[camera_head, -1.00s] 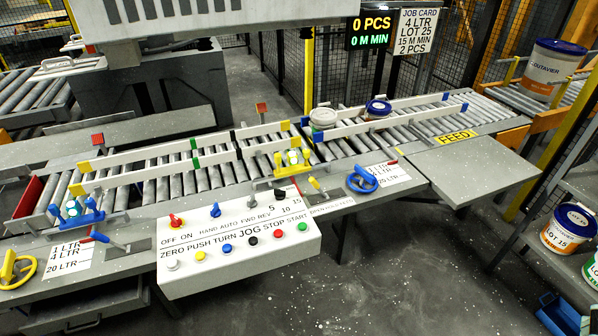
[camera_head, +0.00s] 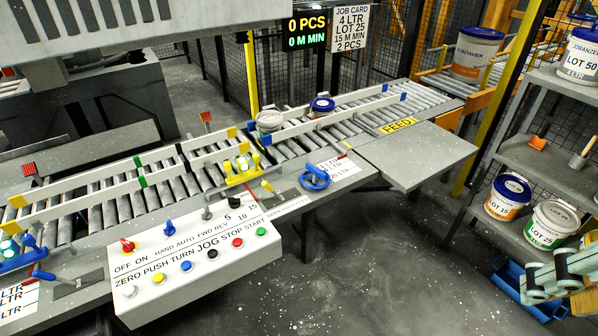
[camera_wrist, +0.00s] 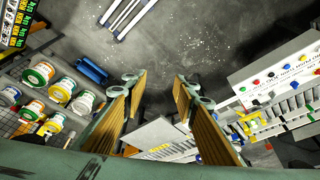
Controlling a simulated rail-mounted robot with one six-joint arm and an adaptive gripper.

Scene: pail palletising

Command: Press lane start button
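The white control panel (camera_head: 195,262) stands in front of the roller lane in the head view. Its lower row has white, yellow, blue, black, red and green buttons. The green button (camera_head: 262,231) is at the right end, by the START lettering, with the red button (camera_head: 238,243) beside it. My gripper (camera_head: 540,280) shows partly at the lower right of the head view, well right of the panel. In the wrist view my gripper (camera_wrist: 161,80) has its two fingers apart with nothing between them. The panel (camera_wrist: 275,72) also shows at the right there.
The roller lane (camera_head: 180,168) carries two pails behind the panel. A grey side table (camera_head: 418,158) juts out at the feed end. A shelf (camera_head: 550,165) with several pails stands at the right. The display reads 0 PCS and 0 M MIN. Floor between panel and shelf is clear.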

